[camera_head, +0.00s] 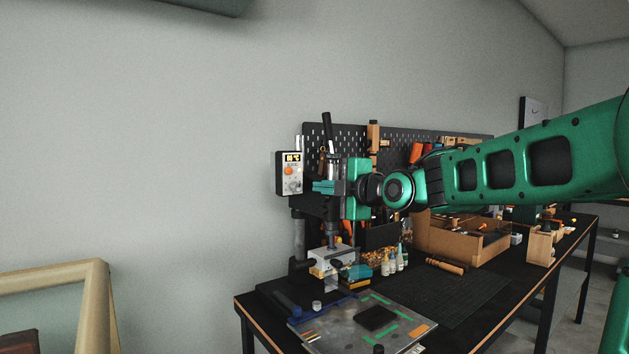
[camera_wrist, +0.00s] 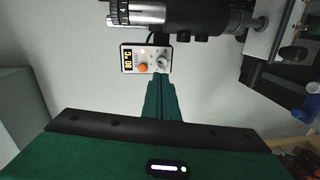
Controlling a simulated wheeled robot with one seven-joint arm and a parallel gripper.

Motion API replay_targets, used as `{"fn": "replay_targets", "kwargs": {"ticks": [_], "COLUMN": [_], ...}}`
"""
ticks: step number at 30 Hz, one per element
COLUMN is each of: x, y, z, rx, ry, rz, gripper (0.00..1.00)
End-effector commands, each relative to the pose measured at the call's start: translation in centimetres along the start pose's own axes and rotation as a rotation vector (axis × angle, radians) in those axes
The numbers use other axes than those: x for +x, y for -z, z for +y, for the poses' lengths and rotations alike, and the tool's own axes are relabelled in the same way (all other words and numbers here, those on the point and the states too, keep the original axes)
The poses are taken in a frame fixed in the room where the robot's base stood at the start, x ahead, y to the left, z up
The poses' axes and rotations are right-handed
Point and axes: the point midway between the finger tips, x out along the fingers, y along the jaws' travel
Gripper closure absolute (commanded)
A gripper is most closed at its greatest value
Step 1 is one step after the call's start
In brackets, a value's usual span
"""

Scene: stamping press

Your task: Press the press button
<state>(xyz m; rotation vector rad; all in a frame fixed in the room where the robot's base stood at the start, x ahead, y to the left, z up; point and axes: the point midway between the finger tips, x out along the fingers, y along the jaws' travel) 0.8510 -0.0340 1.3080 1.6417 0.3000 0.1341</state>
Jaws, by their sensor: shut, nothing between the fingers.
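The control box (camera_head: 289,173) of the stamping press is pale with a lit display, an orange round button (camera_head: 289,171) and a grey round knob below it. In the wrist view the box (camera_wrist: 132,70) shows turned on its side, with the orange button (camera_wrist: 142,68) mid-box and the pale knob (camera_wrist: 161,63) right of it. My gripper (camera_head: 316,187) is shut and empty, pointing left toward the box. In the wrist view its green fingertips (camera_wrist: 163,76) overlap the box's lower edge near the pale knob. Contact cannot be told.
The stamping press (camera_head: 331,228) stands on the dark workbench (camera_head: 455,293), with its black lever (camera_head: 327,128) upright beside my gripper. A pegboard (camera_head: 345,133) with tools is behind. Small bottles (camera_head: 393,264) and a cardboard box (camera_head: 450,240) stand to the right. Bare wall lies left of the control box.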

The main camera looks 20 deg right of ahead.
Motion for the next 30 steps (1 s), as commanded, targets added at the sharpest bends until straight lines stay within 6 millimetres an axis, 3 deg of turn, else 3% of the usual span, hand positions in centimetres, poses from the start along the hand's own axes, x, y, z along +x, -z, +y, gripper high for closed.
{"fn": "replay_targets", "kwargs": {"ticks": [3,6,24,30], "x": [0.7,1.1,7.5,8.7], "y": [1.0,1.4,1.7,1.7], "z": [2.1,2.8,3.3,3.4], "rx": [-0.075,-0.098,-0.098,-0.098], "ry": [-0.069,-0.09,-0.089,-0.089], "rz": [0.031,0.042,0.042,0.04], "gripper": [1.0,1.0,1.0,1.0]}}
